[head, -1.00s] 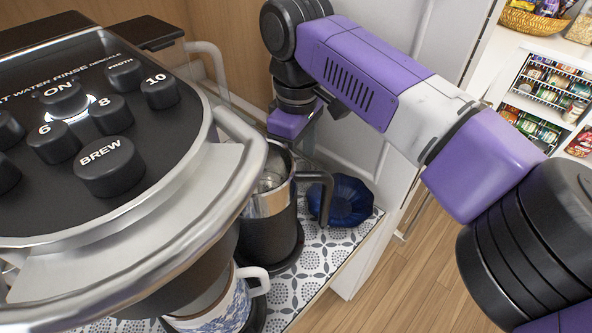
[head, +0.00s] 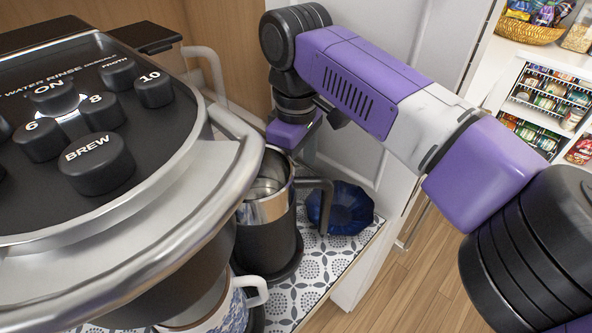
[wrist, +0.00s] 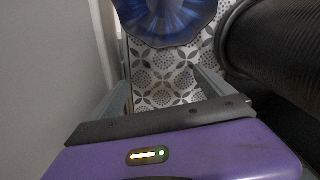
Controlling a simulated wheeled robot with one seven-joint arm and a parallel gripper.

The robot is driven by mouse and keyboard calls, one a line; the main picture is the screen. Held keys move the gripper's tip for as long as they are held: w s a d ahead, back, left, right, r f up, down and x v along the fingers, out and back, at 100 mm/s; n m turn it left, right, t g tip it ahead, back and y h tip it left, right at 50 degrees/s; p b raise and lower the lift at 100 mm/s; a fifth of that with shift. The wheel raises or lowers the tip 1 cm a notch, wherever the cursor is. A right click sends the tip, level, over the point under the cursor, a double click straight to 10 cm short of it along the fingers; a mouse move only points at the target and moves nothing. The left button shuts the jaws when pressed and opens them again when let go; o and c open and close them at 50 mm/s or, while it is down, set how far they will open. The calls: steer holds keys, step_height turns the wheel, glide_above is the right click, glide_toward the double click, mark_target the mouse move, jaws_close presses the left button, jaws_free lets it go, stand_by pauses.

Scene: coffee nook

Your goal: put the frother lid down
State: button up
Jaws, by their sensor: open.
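The frother (head: 267,236) is a dark jug with a steel rim and a black handle, standing upright with its top open. I cannot make out its lid in either view. My gripper (wrist: 165,88) is open, pointing down between the jug and the pale wall, near the jug's handle side. In the wrist view only patterned mat shows between the fingers, with the dark ribbed side of the jug (wrist: 275,55) at the right. In the head view the gripper's purple body (head: 290,133) shows behind the jug's rim; its fingertips are hidden there.
A blue fluted dish (head: 345,210) sits beside the jug; it also shows in the wrist view (wrist: 165,18). The coffee machine (head: 110,190) fills the left, above a blue-and-white cup (head: 237,312). A strip of patterned mat (head: 325,262) is clear at the front right.

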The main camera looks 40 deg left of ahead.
step_height(320, 180, up, 12)
stand_by(0.4)
steer(key=shift+a+f, duration=0.1)
steer(key=shift+f, duration=0.05)
stand_by(0.3)
